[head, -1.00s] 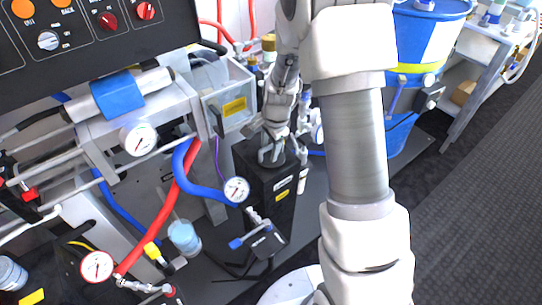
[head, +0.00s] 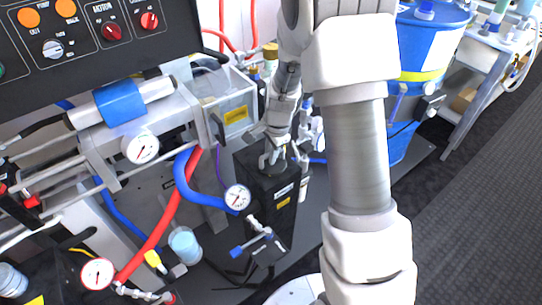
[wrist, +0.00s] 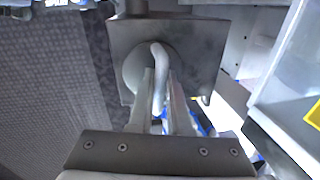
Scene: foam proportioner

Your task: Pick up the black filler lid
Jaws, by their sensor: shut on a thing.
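The black filler lid (wrist: 133,72) is a dark round disc with a pale bent handle, seen in the wrist view against the square top of the black tank (wrist: 195,45). My gripper (wrist: 160,112) is shut on the lid's handle, with a finger on each side of it. In the head view my gripper (head: 274,150) points down at the top of the black tank (head: 272,207), and the lid is mostly hidden beneath it. I cannot tell whether the lid rests on the tank or is slightly raised.
A clear box with a yellow label (head: 235,112) stands close left of my gripper. A gauge (head: 238,197) and blue and red hoses are left of the tank. A blue drum (head: 428,50) stands right, behind my arm. Open floor (head: 480,220) lies at the right.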

